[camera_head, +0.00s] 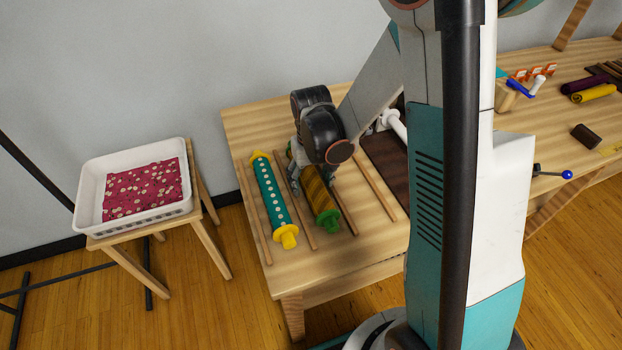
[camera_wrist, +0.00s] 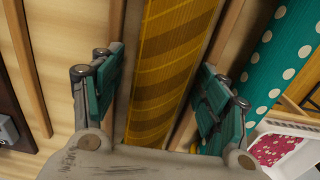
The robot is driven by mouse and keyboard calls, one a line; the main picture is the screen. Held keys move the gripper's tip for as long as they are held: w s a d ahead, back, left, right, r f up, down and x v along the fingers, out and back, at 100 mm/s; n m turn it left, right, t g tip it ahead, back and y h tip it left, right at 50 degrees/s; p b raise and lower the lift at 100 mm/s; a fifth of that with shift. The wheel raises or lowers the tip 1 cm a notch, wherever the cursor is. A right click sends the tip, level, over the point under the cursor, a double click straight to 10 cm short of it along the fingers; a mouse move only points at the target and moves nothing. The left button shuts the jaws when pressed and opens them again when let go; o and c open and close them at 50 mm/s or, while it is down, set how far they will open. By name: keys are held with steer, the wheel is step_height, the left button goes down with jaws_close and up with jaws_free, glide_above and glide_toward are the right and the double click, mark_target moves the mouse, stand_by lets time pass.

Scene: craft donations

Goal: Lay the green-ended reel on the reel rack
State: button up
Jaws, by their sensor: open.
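The green-ended reel (camera_head: 326,209) carries mustard and brown diagonally striped cloth. It lies on the table among thin wooden strips of the reel rack (camera_head: 303,222), to the right of a teal polka-dot reel with yellow ends (camera_head: 268,195). My gripper (camera_head: 305,178) is over the far part of the striped reel and hides its far end in the head view. In the wrist view the striped cloth (camera_wrist: 172,70) runs between my two open teal-padded fingers (camera_wrist: 160,98), with a gap on each side. I cannot tell whether the reel sits fully down between the strips.
A white basket (camera_head: 88,196) with dotted red cloth stands on a wooden stool at the left. A dark brown board (camera_head: 385,160) and a white-ended reel (camera_head: 392,122) lie right of the rack. A farther table at the right holds rolls and tools.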

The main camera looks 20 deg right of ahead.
steer(key=shift+r, duration=0.1)
step_height(320, 180, up, 12)
stand_by(0.5)
stand_by(0.5)
